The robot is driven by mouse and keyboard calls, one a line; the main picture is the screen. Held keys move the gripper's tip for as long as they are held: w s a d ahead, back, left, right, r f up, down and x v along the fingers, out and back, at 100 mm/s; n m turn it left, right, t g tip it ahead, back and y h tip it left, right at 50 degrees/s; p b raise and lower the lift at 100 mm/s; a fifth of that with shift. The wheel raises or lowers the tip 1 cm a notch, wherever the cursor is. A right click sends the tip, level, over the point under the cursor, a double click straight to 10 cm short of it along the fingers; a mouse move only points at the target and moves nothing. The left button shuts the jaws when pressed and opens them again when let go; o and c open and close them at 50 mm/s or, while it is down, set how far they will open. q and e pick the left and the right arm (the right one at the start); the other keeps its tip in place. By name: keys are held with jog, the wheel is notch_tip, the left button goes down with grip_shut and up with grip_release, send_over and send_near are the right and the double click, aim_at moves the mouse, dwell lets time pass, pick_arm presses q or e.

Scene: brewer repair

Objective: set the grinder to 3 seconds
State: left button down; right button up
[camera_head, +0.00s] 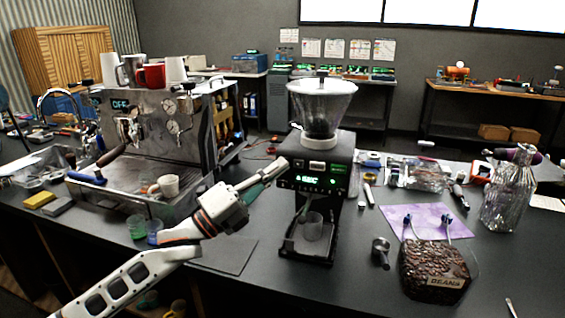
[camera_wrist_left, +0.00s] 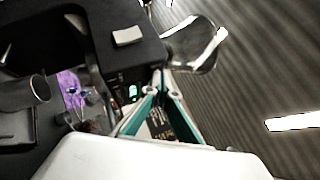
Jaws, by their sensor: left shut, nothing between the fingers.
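The grinder (camera_head: 324,150) is black with a clear hopper (camera_head: 321,103) on top and stands upright on the dark counter. Its front panel has a lit green display (camera_head: 307,180), too small to read surely, and a row of small buttons below it. A clear cup (camera_head: 313,226) stands under its spout. My left gripper (camera_head: 280,165) is shut and empty, its tips close to the left side of the panel; I cannot tell whether they touch. In the left wrist view the shut fingertips (camera_wrist_left: 162,92) show near the grinder's body (camera_wrist_left: 108,40) and green display (camera_wrist_left: 133,92). My right gripper is out of view.
An espresso machine (camera_head: 155,135) with cups on top stands to the left. A dark mat (camera_head: 225,256) lies below my left arm.

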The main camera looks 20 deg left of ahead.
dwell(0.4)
pick_arm(q)
jog(key=shift+s, duration=0.75)
jog(key=s+p, duration=0.1)
jog(key=s, duration=0.4)
jog(key=shift+a, duration=0.1)
jog(key=shift+s+t, duration=0.1)
jog(key=shift+t, duration=0.2)
dwell(1.7)
